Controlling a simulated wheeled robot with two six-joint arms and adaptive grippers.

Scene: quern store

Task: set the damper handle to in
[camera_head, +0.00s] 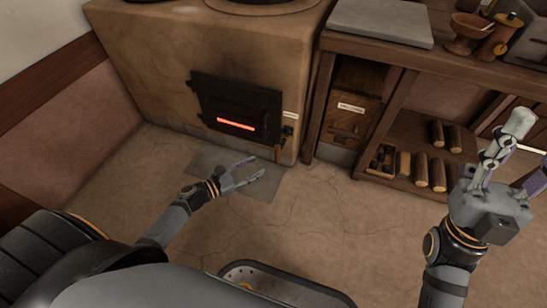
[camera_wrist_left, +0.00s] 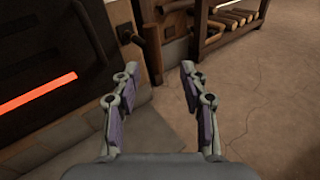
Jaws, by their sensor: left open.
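My left gripper (camera_head: 258,168) is open and empty, low in front of the stove. It is below and left of the knob and apart from it. Its two fingers (camera_wrist_left: 158,70) also show spread in the left wrist view. My right gripper (camera_head: 522,152) is raised at the right, fingers apart, nothing visible between them.
The clay stove (camera_head: 150,60) has a black fire door (camera_head: 235,105) with a glowing slot. A grey floor plate (camera_head: 235,178) lies before it. A wooden bench (camera_head: 400,55) with logs (camera_head: 437,172) on its shelf stands right. The floor (camera_head: 330,220) between is clear.

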